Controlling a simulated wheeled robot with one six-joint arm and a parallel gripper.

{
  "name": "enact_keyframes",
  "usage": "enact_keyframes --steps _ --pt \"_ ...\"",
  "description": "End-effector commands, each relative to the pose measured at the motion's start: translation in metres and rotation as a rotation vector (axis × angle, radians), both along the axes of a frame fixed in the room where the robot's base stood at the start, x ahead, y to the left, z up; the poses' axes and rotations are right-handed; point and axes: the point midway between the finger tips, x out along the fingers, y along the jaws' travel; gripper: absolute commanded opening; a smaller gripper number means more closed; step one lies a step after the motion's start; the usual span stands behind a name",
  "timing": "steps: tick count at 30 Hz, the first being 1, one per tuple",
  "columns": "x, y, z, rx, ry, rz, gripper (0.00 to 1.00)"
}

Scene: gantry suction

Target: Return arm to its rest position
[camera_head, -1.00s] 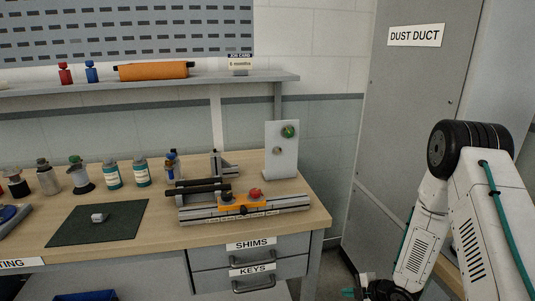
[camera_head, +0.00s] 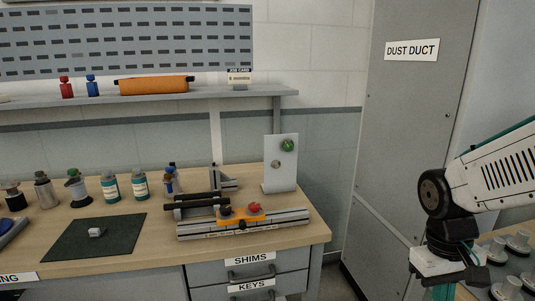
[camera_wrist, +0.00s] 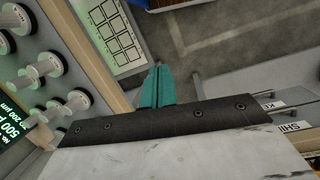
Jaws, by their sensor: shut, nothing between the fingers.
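My arm (camera_head: 490,180) is at the right of the head view, bent, with its wrist hanging down. My gripper's teal fingers (camera_wrist: 157,88) lie side by side in the wrist view, shut with nothing between them. In the head view the gripper (camera_head: 445,292) points down at the lower edge of the picture, and its fingertips are cut off or hard to make out. It is to the right of the workbench and apart from it.
The workbench (camera_head: 130,222) holds a dark mat (camera_head: 70,240), several bottles and a rail fixture (camera_head: 285,223). A surface with several white knobbed pieces (camera_head: 515,242) is beside my wrist. The grey duct cabinet (camera_head: 400,110) stands behind. Floor (camera_wrist: 215,30) shows beyond the fingers.

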Motion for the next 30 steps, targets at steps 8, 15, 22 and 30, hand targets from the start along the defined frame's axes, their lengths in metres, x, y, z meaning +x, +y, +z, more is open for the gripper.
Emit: enact_keyframes --steps 8,15,22,30 --pt "-0.067 0.041 0.061 0.089 -0.106 -0.07 0.0" --pt "-0.08 0.049 0.088 0.101 -0.261 -0.033 0.0" --pt "-0.081 0.05 0.092 0.102 -0.285 -0.025 0.0" --pt "-0.081 0.05 0.092 0.102 -0.285 -0.025 0.0"
